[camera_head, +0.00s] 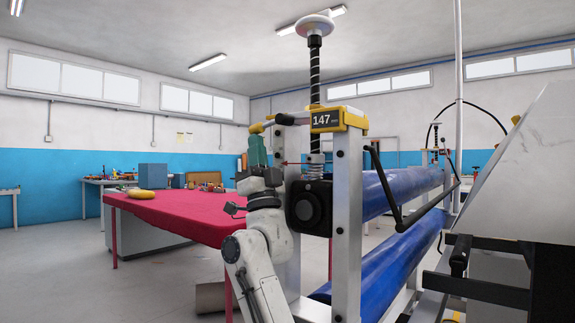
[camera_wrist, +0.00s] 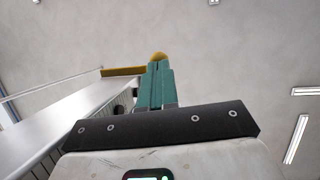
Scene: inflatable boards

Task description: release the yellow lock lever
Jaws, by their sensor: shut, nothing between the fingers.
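The yellow lock lever (camera_head: 257,128) shows in the head view as a small yellow end at the left of the yellow housing (camera_head: 357,119) with the 147 display, on top of the roller frame. My gripper (camera_head: 256,138) points up with its green fingers shut and empty, their tips right below the lever's yellow end. In the wrist view, the fingertips (camera_wrist: 158,64) have a rounded yellow end (camera_wrist: 158,56) just beyond them, likely the lever. A yellow bar (camera_wrist: 122,71) lies to their left. Whether the tips touch the lever, I cannot tell.
The metal roller frame (camera_head: 348,210) with blue rolls (camera_head: 400,187) and a black crank (camera_head: 410,215) stands right of my arm. A threaded post (camera_head: 315,75) with a white handwheel rises above. A red-topped table (camera_head: 170,212) is at the left.

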